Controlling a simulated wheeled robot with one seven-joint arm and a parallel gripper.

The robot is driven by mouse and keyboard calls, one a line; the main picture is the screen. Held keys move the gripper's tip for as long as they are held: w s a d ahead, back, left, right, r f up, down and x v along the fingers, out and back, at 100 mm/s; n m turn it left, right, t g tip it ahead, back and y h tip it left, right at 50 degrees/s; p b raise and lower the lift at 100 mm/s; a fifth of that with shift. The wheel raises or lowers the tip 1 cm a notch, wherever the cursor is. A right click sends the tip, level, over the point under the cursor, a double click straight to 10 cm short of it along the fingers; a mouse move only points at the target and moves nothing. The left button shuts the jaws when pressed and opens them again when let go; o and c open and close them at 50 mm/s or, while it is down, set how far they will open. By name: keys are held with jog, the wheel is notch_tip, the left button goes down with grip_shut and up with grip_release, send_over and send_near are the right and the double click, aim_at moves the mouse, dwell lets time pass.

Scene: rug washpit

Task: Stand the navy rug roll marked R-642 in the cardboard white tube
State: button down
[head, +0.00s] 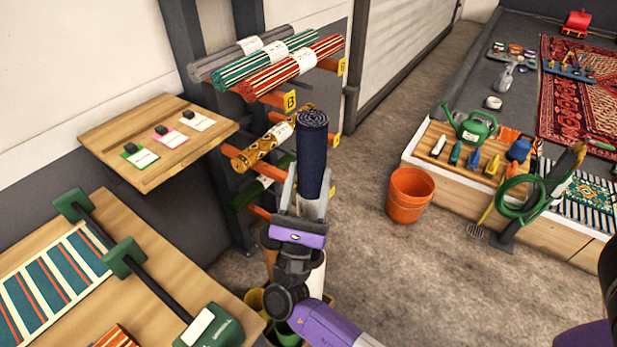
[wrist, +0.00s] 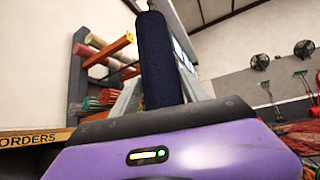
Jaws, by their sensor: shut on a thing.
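The navy rug roll (head: 313,150) stands nearly upright in my gripper (head: 308,196), which is shut on its lower part. A pale patch shows on the roll between the fingers; no marking is readable. In the wrist view the roll (wrist: 160,60) rises between the fingers (wrist: 158,92). The white tube (head: 317,276) is partly visible below and behind my gripper, among other tubes. Its mouth is mostly hidden by my gripper and arm. The roll is above the tubes, apart from them.
A brown tube (head: 269,243), a yellow tube (head: 253,300) and a green tube (head: 285,335) stand close by. A rack holds a red striped roll (head: 292,68) and other rolls behind. An orange bucket (head: 409,196) stands right on open floor. A wooden table (head: 150,285) is at left.

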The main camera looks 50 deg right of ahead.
aim_at(308, 213)
jog(key=shift+f+b, duration=11.95)
jog(key=shift+f, duration=2.2)
jog(key=shift+c, duration=2.4)
grip_release()
jog(key=shift+f, duration=0.1)
notch_tip(308, 213, up, 20)
jog(key=p, duration=0.6)
